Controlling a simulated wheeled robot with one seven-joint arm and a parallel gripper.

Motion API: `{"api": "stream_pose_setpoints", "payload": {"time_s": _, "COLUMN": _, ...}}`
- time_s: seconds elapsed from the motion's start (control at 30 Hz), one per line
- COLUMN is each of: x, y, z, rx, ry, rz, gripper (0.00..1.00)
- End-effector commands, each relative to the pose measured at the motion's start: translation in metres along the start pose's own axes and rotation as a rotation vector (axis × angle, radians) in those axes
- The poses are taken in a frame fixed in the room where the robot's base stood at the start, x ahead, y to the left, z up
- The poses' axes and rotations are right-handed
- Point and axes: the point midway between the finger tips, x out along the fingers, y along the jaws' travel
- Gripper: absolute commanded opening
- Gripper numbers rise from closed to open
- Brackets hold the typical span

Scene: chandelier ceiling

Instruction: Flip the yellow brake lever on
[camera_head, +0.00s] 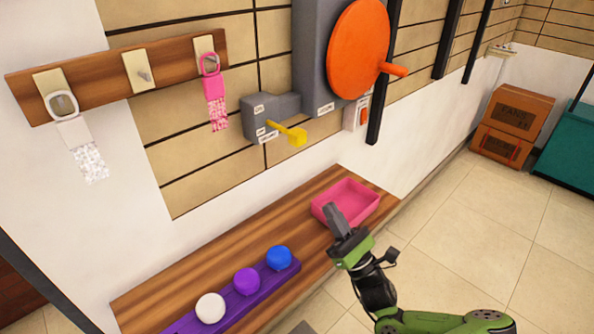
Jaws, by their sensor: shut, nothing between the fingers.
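The yellow brake lever (290,132) sticks out to the right and slightly down from a grey box (262,110) on the wall. The box bears small labels, too small to read surely; the lever's end is a yellow block. My gripper (332,207) is shut and empty. It shows below and to the right of the lever, apart from it, in front of the pink tray on the wooden bench.
The pink tray (358,193) sits on the wooden bench (190,272), with white, purple and blue balls (279,258) on a purple holder. Tags hang upper left.

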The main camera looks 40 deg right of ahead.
Motion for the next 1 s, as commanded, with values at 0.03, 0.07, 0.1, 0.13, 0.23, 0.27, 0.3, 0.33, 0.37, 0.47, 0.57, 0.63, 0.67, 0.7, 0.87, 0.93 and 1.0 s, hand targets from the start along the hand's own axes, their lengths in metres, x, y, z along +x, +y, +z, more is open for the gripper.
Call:
{"api": "stream_pose_setpoints", "payload": {"time_s": 0.03, "x": -0.001, "y": -0.002, "z": 0.001, "rx": 0.000, "ry": -0.004, "rz": -0.006, "gripper": 0.00}}
{"api": "stream_pose_setpoints", "payload": {"time_s": 0.07, "x": 0.000, "y": -0.002, "z": 0.002, "rx": 0.000, "ry": -0.004, "rz": -0.006, "gripper": 0.00}}
{"api": "stream_pose_setpoints", "payload": {"time_s": 0.1, "x": 0.000, "y": -0.001, "z": 0.002, "rx": 0.000, "ry": -0.003, "rz": -0.005, "gripper": 0.00}}
{"api": "stream_pose_setpoints", "payload": {"time_s": 0.13, "x": 0.001, "y": -0.001, "z": 0.002, "rx": 0.000, "ry": -0.003, "rz": -0.004, "gripper": 0.00}}
{"api": "stream_pose_setpoints", "payload": {"time_s": 0.23, "x": 0.001, "y": -0.001, "z": 0.001, "rx": 0.000, "ry": -0.001, "rz": -0.002, "gripper": 0.00}}
{"api": "stream_pose_setpoints", "payload": {"time_s": 0.27, "x": 0.001, "y": 0.000, "z": 0.001, "rx": 0.000, "ry": -0.001, "rz": -0.002, "gripper": 0.00}}
{"api": "stream_pose_setpoints", "payload": {"time_s": 0.3, "x": 0.002, "y": 0.000, "z": 0.001, "rx": 0.000, "ry": -0.001, "rz": -0.001, "gripper": 0.00}}
{"api": "stream_pose_setpoints", "payload": {"time_s": 0.33, "x": 0.004, "y": 0.000, "z": 0.001, "rx": 0.001, "ry": -0.001, "rz": 0.000, "gripper": 0.00}}
{"api": "stream_pose_setpoints", "payload": {"time_s": 0.37, "x": 0.007, "y": 0.000, "z": 0.001, "rx": 0.001, "ry": 0.000, "rz": 0.001, "gripper": 0.00}}
{"api": "stream_pose_setpoints", "payload": {"time_s": 0.47, "x": 0.023, "y": 0.001, "z": 0.001, "rx": 0.001, "ry": -0.002, "rz": 0.004, "gripper": 0.00}}
{"api": "stream_pose_setpoints", "payload": {"time_s": 0.57, "x": 0.044, "y": 0.001, "z": 0.001, "rx": 0.001, "ry": -0.002, "rz": 0.005, "gripper": 0.00}}
{"api": "stream_pose_setpoints", "payload": {"time_s": 0.63, "x": 0.060, "y": 0.001, "z": 0.001, "rx": 0.001, "ry": -0.002, "rz": 0.005, "gripper": 0.00}}
{"api": "stream_pose_setpoints", "payload": {"time_s": 0.67, "x": 0.067, "y": 0.001, "z": 0.001, "rx": 0.001, "ry": -0.001, "rz": 0.005, "gripper": 0.00}}
{"api": "stream_pose_setpoints", "payload": {"time_s": 0.7, "x": 0.075, "y": 0.002, "z": 0.001, "rx": 0.001, "ry": -0.001, "rz": 0.005, "gripper": 0.00}}
{"api": "stream_pose_setpoints", "payload": {"time_s": 0.87, "x": 0.108, "y": 0.001, "z": 0.006, "rx": -0.002, "ry": -0.002, "rz": 0.004, "gripper": 0.00}}
{"api": "stream_pose_setpoints", "payload": {"time_s": 0.93, "x": 0.116, "y": 0.001, "z": 0.015, "rx": -0.003, "ry": -0.001, "rz": 0.003, "gripper": 0.00}}
{"api": "stream_pose_setpoints", "payload": {"time_s": 1.0, "x": 0.122, "y": 0.001, "z": 0.021, "rx": -0.003, "ry": 0.001, "rz": 0.003, "gripper": 0.00}}
